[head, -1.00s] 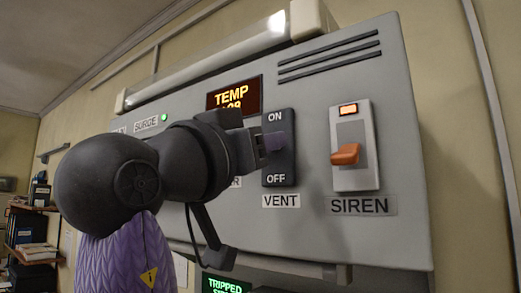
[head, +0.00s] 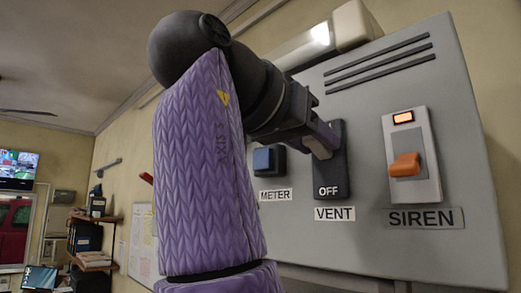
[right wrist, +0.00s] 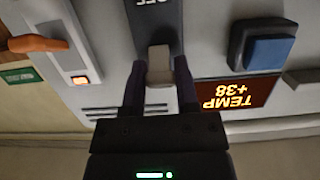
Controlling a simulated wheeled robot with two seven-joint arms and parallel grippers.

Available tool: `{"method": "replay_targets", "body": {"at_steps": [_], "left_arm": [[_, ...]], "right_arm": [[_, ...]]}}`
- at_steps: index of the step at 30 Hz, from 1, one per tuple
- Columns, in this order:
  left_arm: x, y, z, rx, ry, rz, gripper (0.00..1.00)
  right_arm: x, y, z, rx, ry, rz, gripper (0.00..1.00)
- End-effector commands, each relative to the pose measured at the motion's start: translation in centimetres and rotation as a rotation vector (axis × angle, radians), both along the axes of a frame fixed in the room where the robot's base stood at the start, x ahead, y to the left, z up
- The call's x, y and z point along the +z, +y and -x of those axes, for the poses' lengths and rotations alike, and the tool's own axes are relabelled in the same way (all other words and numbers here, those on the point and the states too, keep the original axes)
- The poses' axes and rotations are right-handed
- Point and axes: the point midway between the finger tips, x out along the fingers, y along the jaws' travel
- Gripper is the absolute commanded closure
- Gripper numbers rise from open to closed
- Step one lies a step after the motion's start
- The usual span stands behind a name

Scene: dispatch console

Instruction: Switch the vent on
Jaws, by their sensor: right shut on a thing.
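The vent switch is a dark plate (head: 331,181) on the grey console, above its VENT label (head: 334,214). OFF shows on its lower end, while the upper end is hidden behind my right gripper (head: 318,138). In the right wrist view, which is upside down, my right gripper (right wrist: 159,77) is shut on the pale vent lever (right wrist: 159,62), one finger on each side. How far the lever is tilted I cannot tell. My left gripper is not in view.
The siren switch (head: 411,158) with an orange lever and lit lamp is right of the vent. A blue meter button (head: 267,160) is to the left. The temperature display (right wrist: 238,93) shows in the right wrist view. Shelves (head: 92,240) stand far left.

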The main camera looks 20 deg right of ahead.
Motion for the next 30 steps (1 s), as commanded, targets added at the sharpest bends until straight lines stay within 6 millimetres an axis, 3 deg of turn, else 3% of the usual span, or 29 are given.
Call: {"method": "replay_targets", "body": {"at_steps": [11, 12, 17, 30], "left_arm": [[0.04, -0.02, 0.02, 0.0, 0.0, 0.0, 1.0], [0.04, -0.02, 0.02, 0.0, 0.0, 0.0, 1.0], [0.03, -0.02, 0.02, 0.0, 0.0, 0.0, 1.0], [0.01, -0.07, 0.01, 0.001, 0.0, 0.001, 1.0]], "right_arm": [[0.16, -0.06, 0.05, -0.001, -0.002, -0.002, 1.0], [0.17, -0.06, 0.05, -0.001, -0.003, -0.001, 0.6], [0.13, -0.05, 0.03, 0.0, -0.001, -0.002, 0.26], [0.19, -0.62, -0.03, -0.001, 0.0, -0.003, 0.26]]}}
